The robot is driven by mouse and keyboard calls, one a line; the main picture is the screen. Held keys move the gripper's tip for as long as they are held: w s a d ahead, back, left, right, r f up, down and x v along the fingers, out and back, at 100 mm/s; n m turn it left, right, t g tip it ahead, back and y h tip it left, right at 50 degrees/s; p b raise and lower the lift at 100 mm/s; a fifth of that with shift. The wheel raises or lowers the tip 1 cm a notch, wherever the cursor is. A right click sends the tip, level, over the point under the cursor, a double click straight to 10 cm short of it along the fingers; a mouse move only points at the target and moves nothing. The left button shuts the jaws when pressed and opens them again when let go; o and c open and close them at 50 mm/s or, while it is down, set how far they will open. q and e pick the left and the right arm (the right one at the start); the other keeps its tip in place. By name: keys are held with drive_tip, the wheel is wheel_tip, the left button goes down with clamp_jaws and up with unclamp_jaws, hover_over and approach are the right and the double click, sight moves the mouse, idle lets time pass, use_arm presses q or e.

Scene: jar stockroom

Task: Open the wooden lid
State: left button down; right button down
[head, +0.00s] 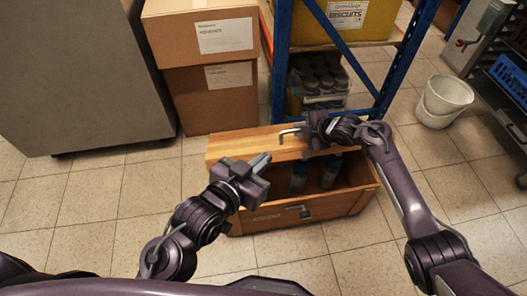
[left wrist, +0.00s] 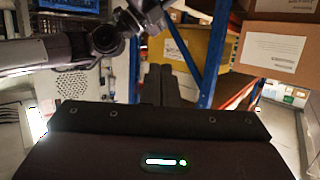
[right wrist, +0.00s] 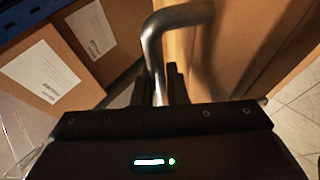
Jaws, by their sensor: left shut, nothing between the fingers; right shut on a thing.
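The wooden chest (head: 340,203) stands on the floor with its lid (head: 238,146) raised along the back edge. My right gripper (head: 305,131) is at the lid's top edge, shut on a bent metal handle (head: 288,132). In the right wrist view the handle (right wrist: 153,45) passes between the fingers, beside the wooden lid (right wrist: 235,45). My left gripper (head: 262,162) is shut and empty, over the chest's left part; it hides some of the opening.
Cardboard boxes (head: 210,85) are stacked behind the chest on the left. A blue-framed shelf (head: 281,70) with jars (head: 320,78) stands close behind it. A white bucket (head: 445,97) is at the right. The tiled floor is clear left and right of the chest.

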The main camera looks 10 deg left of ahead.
use_arm(q)
wheel_tip(320, 180, down, 8)
drive_tip(key=w+d+m+g+y, duration=0.15)
drive_tip(key=m+g, duration=0.45)
drive_tip(key=m, duration=0.6)
use_arm(e)
drive_tip(key=shift+w+d, duration=0.1)
use_arm(q)
drive_tip(key=w+a+f+m+g+y, duration=0.2)
drive_tip(key=a+f+m+y, duration=0.15)
drive_tip(key=f+m, duration=0.4)
drive_tip(key=w+a+f+m+g+y, duration=0.2)
drive_tip(key=w+a+f+m, duration=0.15)
drive_tip(key=f+m, duration=0.35)
drive_tip(key=shift+m, duration=0.35)
drive_tip(key=shift+w+a+r, duration=0.15)
drive_tip(key=shift+w+r, duration=0.05)
drive_tip(key=shift+r, duration=0.6)
drive_tip(key=shift+w+a+r, duration=0.1)
drive_tip(key=shift+w+r, duration=0.1)
drive_tip(key=shift+r, duration=0.6)
drive_tip(key=shift+w+a+r, duration=0.15)
drive_tip(key=shift+w+r, duration=0.05)
drive_tip(key=shift+r, duration=0.6)
drive_tip(key=shift+w+r, duration=0.1)
